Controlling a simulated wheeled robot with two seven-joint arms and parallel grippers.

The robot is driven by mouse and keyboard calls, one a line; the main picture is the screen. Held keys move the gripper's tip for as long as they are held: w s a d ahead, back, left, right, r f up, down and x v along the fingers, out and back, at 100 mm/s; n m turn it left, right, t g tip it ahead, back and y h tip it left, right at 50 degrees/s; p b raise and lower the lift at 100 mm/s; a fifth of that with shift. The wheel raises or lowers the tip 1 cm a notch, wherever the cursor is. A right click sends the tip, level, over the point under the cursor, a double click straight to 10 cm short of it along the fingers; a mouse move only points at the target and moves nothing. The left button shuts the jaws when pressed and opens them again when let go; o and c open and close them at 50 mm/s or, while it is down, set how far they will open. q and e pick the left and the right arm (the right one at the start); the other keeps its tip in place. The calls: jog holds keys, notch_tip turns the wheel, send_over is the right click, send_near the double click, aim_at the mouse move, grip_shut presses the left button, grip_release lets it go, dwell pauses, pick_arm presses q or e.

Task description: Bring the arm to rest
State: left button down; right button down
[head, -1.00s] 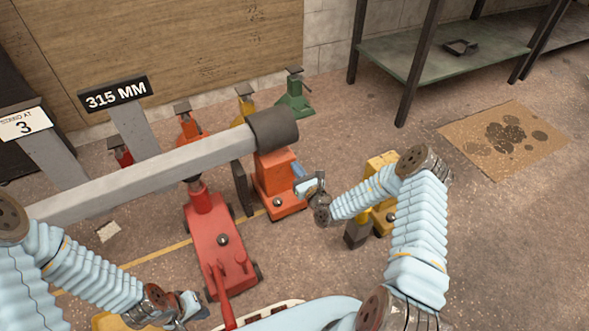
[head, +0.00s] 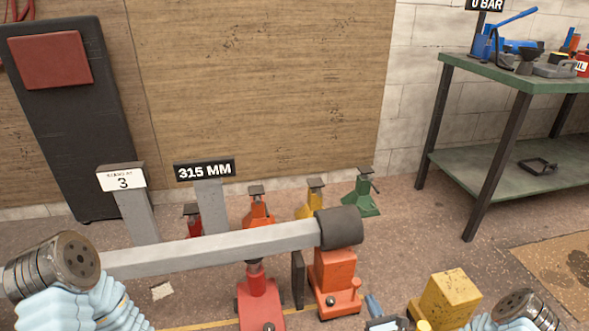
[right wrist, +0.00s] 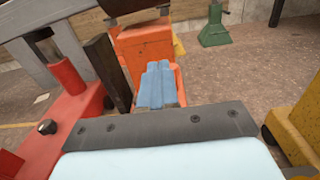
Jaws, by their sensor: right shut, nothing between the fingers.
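My right gripper (head: 373,305) is low in the head view, just right of the orange jack (head: 336,275). In the right wrist view its blue fingers (right wrist: 157,86) are shut together with nothing between them. The orange jack (right wrist: 146,45) stands behind the fingers there; I cannot tell whether they touch it. My left arm shows at the lower left of the head view, and its gripper is out of the picture.
A grey beam (head: 210,250) with a dark end crosses above the red jack (head: 260,303). A yellow jack (head: 446,298) stands right of my right gripper. Several small stands line the wall. A green bench (head: 520,80) is at right. Floor between stands and bench is clear.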

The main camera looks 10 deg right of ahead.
jog(key=s+a+r+n+g+y+p, duration=0.2)
jog(key=s+a+n+g+y, duration=0.5)
jog(key=a, duration=0.4)
jog(key=s+a+r+n+g+y+p, duration=0.1)
jog(key=s+a+r+n+g+y, duration=0.1)
jog(key=s+a+n+g+y, duration=0.7)
jog(key=s+f+n+g+h+p, duration=0.3)
jog(key=s+n+g+h, duration=0.3)
jog(key=s+n+h, duration=0.45)
jog(key=w+d+r+n+t+h+p, duration=0.1)
jog(key=w+d+r+n+t+h, duration=0.1)
jog(key=w+n, duration=0.4)
jog(key=t+h, duration=0.1)
jog(key=t, duration=0.1)
jog(key=shift+t+p, duration=0.35)
jog(key=shift+t, duration=0.05)
jog(key=shift+n, duration=0.25)
